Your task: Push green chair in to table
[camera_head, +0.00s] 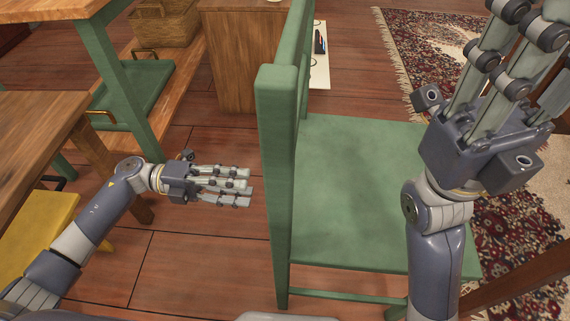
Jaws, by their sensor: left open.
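The green chair (355,190) stands in the middle of the head view, its back upright on the left and its seat to the right. My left gripper (245,187) is open, its fingers pointing right toward the chair back with a small gap visible between. My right gripper (525,45) is raised over the seat's right side, fingers upward; its fingertips are partly cut off and its opening is unclear. A wooden table (40,120) is at the left edge; I cannot tell whether it is the task's table.
A yellow seat (35,230) is beside the left table. A green-legged wooden stand (125,90), a wicker basket (165,22) and a wooden cabinet (240,55) are at the back left. A patterned rug (405,45) lies at right. Plank floor (185,260) is clear left of the chair.

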